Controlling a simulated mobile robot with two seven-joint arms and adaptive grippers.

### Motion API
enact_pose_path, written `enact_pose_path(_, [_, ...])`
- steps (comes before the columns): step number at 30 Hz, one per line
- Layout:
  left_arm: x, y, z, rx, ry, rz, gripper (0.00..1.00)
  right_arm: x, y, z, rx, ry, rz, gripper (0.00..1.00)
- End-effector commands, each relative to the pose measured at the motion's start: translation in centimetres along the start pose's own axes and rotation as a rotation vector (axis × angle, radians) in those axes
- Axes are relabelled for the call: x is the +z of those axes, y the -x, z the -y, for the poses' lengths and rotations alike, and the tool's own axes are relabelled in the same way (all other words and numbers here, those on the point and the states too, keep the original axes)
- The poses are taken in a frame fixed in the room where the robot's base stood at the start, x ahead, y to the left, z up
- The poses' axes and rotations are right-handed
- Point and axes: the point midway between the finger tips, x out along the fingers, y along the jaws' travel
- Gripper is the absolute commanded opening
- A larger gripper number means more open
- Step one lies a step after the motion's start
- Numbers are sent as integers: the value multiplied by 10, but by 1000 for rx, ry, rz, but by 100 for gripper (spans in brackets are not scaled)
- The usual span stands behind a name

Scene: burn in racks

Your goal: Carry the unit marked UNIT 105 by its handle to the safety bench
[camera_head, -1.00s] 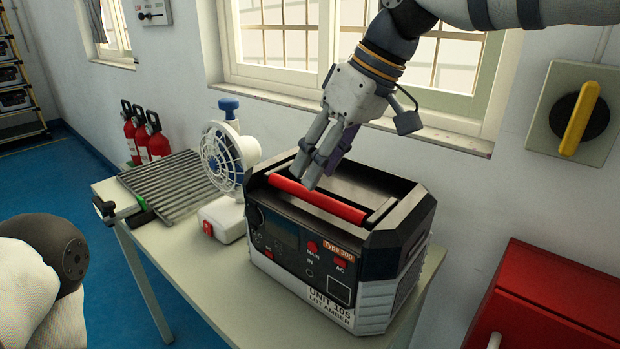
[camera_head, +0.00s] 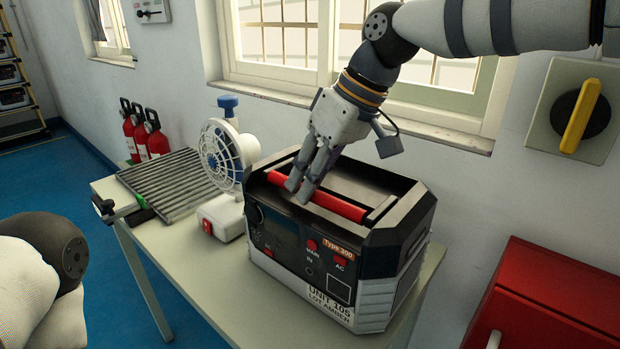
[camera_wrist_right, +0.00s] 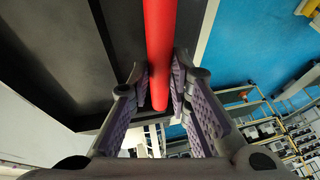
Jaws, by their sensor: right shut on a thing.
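The unit marked UNIT 105 (camera_head: 289,250) is a black and grey box with an orange "Type 300" tag, standing upright on a pale table (camera_head: 205,275). Its red handle (camera_head: 343,207) runs across the open top. My right gripper (camera_head: 298,192) has come down from above and is shut on the handle near its left end. In the right wrist view the red handle (camera_wrist_right: 159,45) passes between the two purple-padded fingers (camera_wrist_right: 160,95). My left gripper is out of view; only part of my left arm shows at the left edge.
A white fan (camera_head: 222,155) and a ribbed grey mat (camera_head: 172,182) share the table, left of the unit. Red extinguishers (camera_head: 141,135) stand by the wall. A red cabinet (camera_head: 545,300) is at lower right. Blue floor (camera_head: 95,215) is open at left.

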Motion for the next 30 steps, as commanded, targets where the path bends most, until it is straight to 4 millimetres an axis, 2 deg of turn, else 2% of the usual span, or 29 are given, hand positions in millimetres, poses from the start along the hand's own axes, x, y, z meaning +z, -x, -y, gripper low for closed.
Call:
enact_pose_path(21, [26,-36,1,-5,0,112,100,-9,18,-13,-424,-178,2,2])
enact_pose_path(30, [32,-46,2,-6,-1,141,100,-11,25,-17,-534,-224,2,2])
